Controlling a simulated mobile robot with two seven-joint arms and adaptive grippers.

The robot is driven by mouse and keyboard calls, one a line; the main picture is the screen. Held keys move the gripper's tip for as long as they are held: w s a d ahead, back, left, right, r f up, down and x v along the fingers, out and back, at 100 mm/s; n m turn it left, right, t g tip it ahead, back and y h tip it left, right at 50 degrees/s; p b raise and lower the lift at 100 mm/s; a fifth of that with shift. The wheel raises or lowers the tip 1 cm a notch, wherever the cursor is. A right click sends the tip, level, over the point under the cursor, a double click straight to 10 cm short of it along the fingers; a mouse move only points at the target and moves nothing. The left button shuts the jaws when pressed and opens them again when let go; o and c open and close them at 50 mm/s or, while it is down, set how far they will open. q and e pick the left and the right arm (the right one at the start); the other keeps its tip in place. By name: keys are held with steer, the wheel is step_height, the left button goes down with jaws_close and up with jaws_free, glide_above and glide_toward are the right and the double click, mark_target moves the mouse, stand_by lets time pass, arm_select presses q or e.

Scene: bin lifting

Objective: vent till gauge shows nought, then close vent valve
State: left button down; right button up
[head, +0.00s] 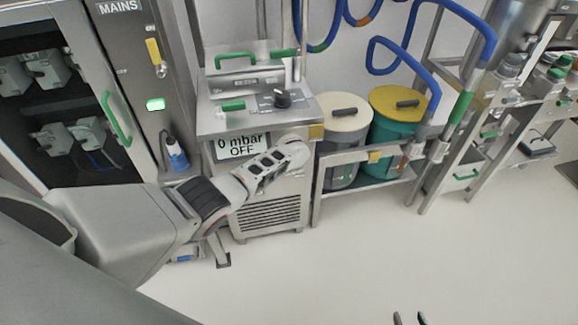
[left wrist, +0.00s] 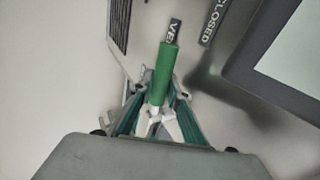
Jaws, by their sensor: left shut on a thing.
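The gauge (head: 242,145) on the front of the steel machine reads 0 mbar OFF. My left arm reaches across the machine's front below it; in the head view its gripper is hidden. In the left wrist view my left gripper (left wrist: 160,108) is shut on the green vent valve handle (left wrist: 168,62). The handle lines up with a label (left wrist: 174,29) starting "VE", the rest hidden. A CLOSED label (left wrist: 214,22) lies to its right, apart from the handle. My right gripper (head: 409,319) shows only two separated fingertips at the bottom edge, empty.
A dark-framed panel (left wrist: 262,52) stands close right of the left gripper. Beside the machine, a rack (head: 365,155) holds a cream-lidded bin (head: 342,117) and a yellow-lidded bin (head: 397,104). A MAINS cabinet (head: 130,60) stands at left. The floor at right is clear.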

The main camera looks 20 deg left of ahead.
arm_select(q)
steer(key=shift+s+a+r+g+y, duration=0.1)
steer(key=shift+r+g+y, duration=0.15)
steer(key=shift+y, duration=0.25)
stand_by(0.3)
steer(key=c, duration=2.2)
jaws_free()
steer(key=shift+r, duration=0.15)
steer(key=shift+s+d+r, duration=0.15)
steer(key=shift+d+r, duration=0.15)
steer(key=shift+d, duration=0.1)
steer(key=shift+a+v, duration=0.1)
steer(key=shift+v, duration=2.6)
steer(key=shift+a+v, duration=0.15)
steer(key=shift+v, duration=2.6)
